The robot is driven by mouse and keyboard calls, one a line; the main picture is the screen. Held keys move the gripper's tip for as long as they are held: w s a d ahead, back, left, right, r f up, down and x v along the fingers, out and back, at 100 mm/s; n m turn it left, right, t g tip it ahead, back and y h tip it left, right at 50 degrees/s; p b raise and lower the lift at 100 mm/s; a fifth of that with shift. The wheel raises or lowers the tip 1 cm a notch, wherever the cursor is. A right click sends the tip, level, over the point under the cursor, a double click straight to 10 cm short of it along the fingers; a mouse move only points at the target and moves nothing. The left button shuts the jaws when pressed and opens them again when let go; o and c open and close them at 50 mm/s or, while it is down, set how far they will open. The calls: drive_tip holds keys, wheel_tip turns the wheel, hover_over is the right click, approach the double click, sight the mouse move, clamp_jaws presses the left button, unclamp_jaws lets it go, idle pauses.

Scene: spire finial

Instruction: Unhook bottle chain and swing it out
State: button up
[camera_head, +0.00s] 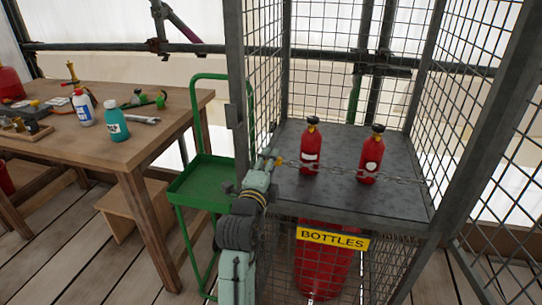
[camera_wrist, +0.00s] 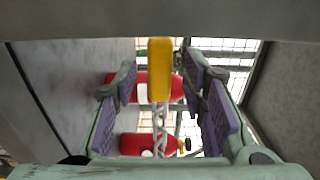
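The chain (camera_head: 350,174) hangs across the front of the bottle cage, in front of two red bottles, from a yellow end piece at the left post to the right side. The yellow end piece (camera_wrist: 160,70) and the chain links (camera_wrist: 160,130) show in the wrist view. My gripper (camera_head: 270,160) is at the left post beside the chain's left end. In the wrist view its two purple-padded fingers stand apart on both sides of the yellow end piece, with gaps showing. How the end piece is fixed to the post is hidden.
The left red bottle (camera_head: 311,148) and right red bottle (camera_head: 371,157) stand on the cage shelf (camera_head: 300,197) behind the chain. A yellow BOTTLES sign (camera_head: 333,238) is below. A green trolley (camera_head: 203,182) and wooden bench (camera_head: 110,150) stand to the left.

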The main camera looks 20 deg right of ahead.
drive_tip(key=shift+x, duration=1)
clamp_jaws()
